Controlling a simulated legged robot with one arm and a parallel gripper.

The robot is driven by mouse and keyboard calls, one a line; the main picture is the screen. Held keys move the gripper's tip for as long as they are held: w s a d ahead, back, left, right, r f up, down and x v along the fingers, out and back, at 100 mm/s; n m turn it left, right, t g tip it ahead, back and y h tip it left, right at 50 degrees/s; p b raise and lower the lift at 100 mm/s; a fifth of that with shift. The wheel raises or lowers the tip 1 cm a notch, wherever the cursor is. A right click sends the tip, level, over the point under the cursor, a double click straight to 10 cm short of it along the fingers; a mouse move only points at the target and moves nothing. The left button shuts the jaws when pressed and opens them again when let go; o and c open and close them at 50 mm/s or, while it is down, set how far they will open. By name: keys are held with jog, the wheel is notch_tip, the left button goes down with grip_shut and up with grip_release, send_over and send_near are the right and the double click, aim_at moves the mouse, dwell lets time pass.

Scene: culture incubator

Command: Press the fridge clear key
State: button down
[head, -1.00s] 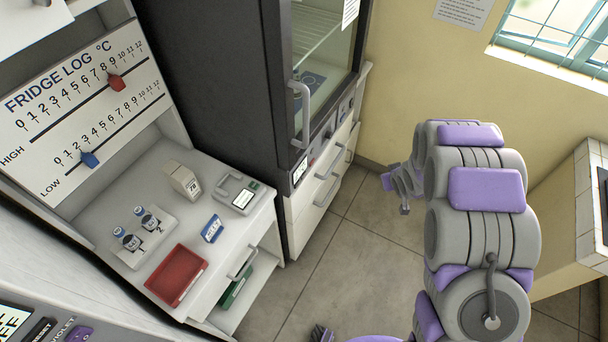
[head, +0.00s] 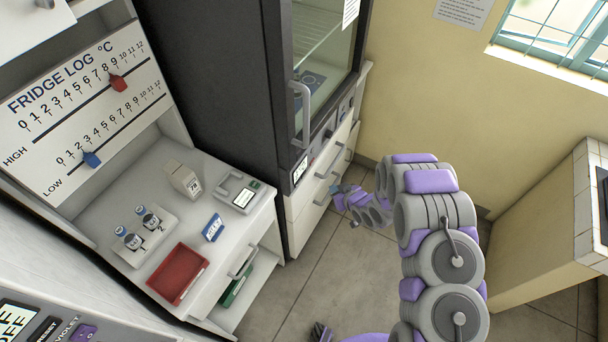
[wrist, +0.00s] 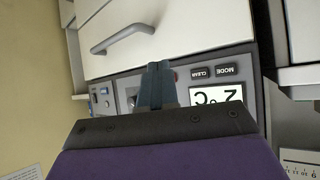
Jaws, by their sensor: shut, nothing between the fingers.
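The fridge (head: 215,80) is a tall dark cabinet with a glass door. Its control strip shows a lit display (head: 300,170) at the lower front edge. In the wrist view the display (wrist: 216,97) reads upside down, with a dark CLEAR key (wrist: 202,72) and a MODE key (wrist: 233,70) beside it. My gripper (wrist: 157,68) is shut and empty, pointing at the panel just left of the CLEAR key in that view. I cannot tell its distance from the panel. In the head view my gripper (head: 337,198) is low in front of the drawers.
White drawers (head: 325,185) with bar handles lie under the fridge panel. A bench (head: 225,225) at left holds a red tray (head: 178,273), vials and a small device. A tiled counter (head: 590,215) stands at right. The floor between is clear.

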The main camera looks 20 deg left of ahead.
aim_at(304, 174)
jog(key=shift+a, duration=0.15)
jog(key=a, duration=0.8)
jog(key=shift+w+a, duration=0.25)
jog(key=shift+w, duration=0.1)
jog(key=shift+a, duration=0.1)
dwell(1.7)
jog(key=shift+a+r, duration=0.1)
jog(key=shift+a, duration=0.2)
jog(key=shift+a, duration=0.3)
dwell(0.6)
jog(key=shift+d, duration=0.1)
jog(key=shift+d+p, duration=0.3)
jog(key=shift+d, duration=0.4)
